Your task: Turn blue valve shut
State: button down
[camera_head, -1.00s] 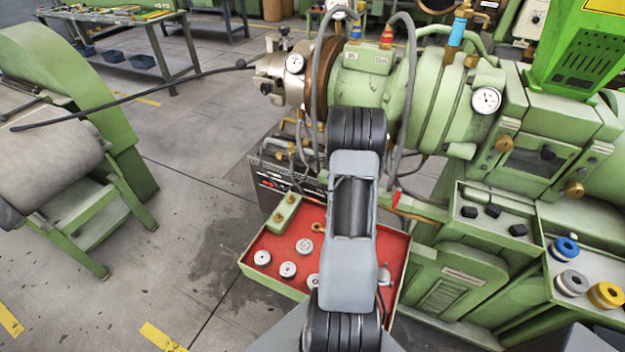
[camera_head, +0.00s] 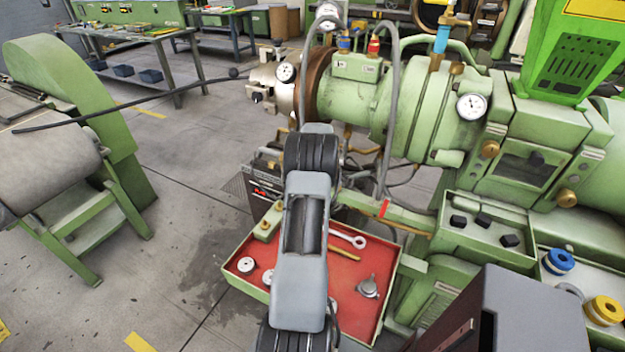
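The green extruder (camera_head: 350,97) fills the upper middle. On top of its barrel, a small blue fitting (camera_head: 344,43) stands left of a red one (camera_head: 374,46), with grey hoses close by. A larger upright blue piece (camera_head: 442,38) on a brass fitting stands farther right. I cannot tell which blue part is the valve, or its turn position. My arm (camera_head: 301,240) rises from the bottom middle, its upper black joint in front of the space below the barrel. My gripper is not visible; the arm's end is hidden behind its own links.
A red-lined tray (camera_head: 345,262) with metal parts and a wrench lies below the extruder. Blue (camera_head: 559,261) and yellow (camera_head: 604,310) rings sit on a shelf at right. A green machine (camera_head: 75,120) stands left, with open floor between. A black rod reaches across to the extruder's left end.

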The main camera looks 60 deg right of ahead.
jog(key=shift+s, duration=0.1)
dwell(0.4)
jog(key=c, duration=1.2)
grip_release()
jog(key=shift+d, duration=0.1)
jog(key=shift+o, duration=0.6)
notch_tip(320, 180, up, 14)
jog(key=a, duration=0.2)
jog(key=shift+a+f+b, duration=0.25)
jog(key=shift+a+b, duration=0.15)
jog(key=shift+b, duration=0.05)
